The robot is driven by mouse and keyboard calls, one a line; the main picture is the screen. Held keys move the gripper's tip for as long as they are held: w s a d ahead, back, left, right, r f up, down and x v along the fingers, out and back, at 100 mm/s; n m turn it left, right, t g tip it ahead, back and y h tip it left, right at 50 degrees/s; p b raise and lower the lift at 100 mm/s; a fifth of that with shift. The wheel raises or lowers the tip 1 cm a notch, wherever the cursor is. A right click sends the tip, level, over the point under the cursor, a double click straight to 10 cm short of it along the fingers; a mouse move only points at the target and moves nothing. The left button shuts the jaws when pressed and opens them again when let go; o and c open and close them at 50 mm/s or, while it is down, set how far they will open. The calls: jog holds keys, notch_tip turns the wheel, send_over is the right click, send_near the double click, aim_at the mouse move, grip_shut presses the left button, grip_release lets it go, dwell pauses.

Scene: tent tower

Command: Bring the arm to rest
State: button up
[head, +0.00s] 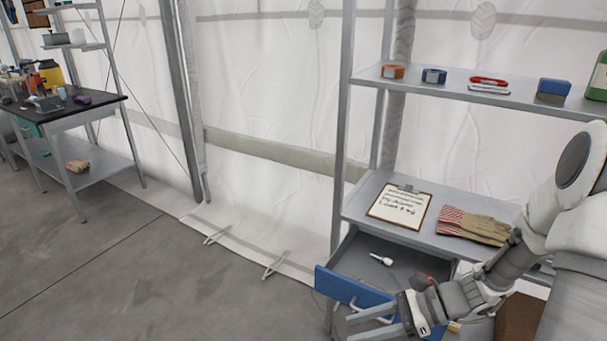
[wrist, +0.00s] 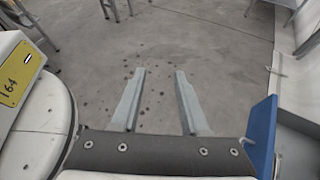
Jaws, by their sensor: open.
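My gripper (head: 368,325) is at the bottom right of the head view, in front of a blue-fronted drawer (head: 345,288) that stands open. In the wrist view, its two grey fingers (wrist: 158,100) are apart with nothing between them, over bare concrete floor. My arm comes in from the right edge of the head view, beside the shelf unit. The drawer's blue front also shows close at the right of the wrist view (wrist: 262,135).
A clipboard (head: 399,205) and work gloves (head: 472,225) lie on the shelf unit above the drawer. A white object (head: 381,259) is in the drawer. The upper shelf (head: 440,84) holds tapes and small tools. A cluttered workbench (head: 65,110) stands far left. The floor between is clear.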

jog(key=s+d+r+n+t+h+p, duration=0.1)
jog(key=s+r+n+h, duration=0.2)
jog(key=r+n, duration=0.3)
jog(key=s+d+r+n+t+h+p, duration=0.1)
jog(key=s+r+n+t+h, duration=0.1)
jog(key=s+r+n+h, duration=0.2)
jog(key=s+d+r+n+t+h+p, duration=0.1)
jog(key=s+r+n+t+h, duration=0.1)
jog(key=r+n+h, duration=0.3)
notch_tip(320, 180, up, 9)
jog(key=s+n, duration=0.1)
jog(key=n, duration=0.3)
jog(key=shift+s+h, duration=0.3)
jog(key=shift+h, duration=0.1)
